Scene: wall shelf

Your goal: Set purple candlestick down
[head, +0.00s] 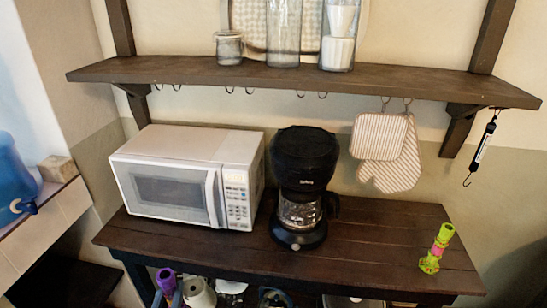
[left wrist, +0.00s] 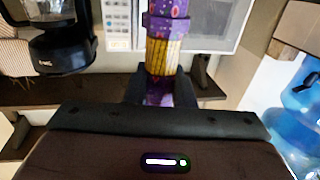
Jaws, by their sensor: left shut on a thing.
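The purple candlestick (left wrist: 165,28) is patterned purple with a yellow ribbed middle. In the left wrist view it stands out from between the fingers of my left gripper (left wrist: 162,88), which is shut on its purple lower part. In the head view the purple candlestick (head: 166,280) shows small at the bottom left, in front of the dark wooden table (head: 370,240) and apart from its top. The frame edge cuts off its lower part there. My right gripper is in neither view.
A white microwave (head: 170,180) and a black coffee maker (head: 303,165) stand on the table. A green, yellow and pink candlestick-like object (head: 437,248) stands at its right end. A wall shelf (head: 290,80) hangs above.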

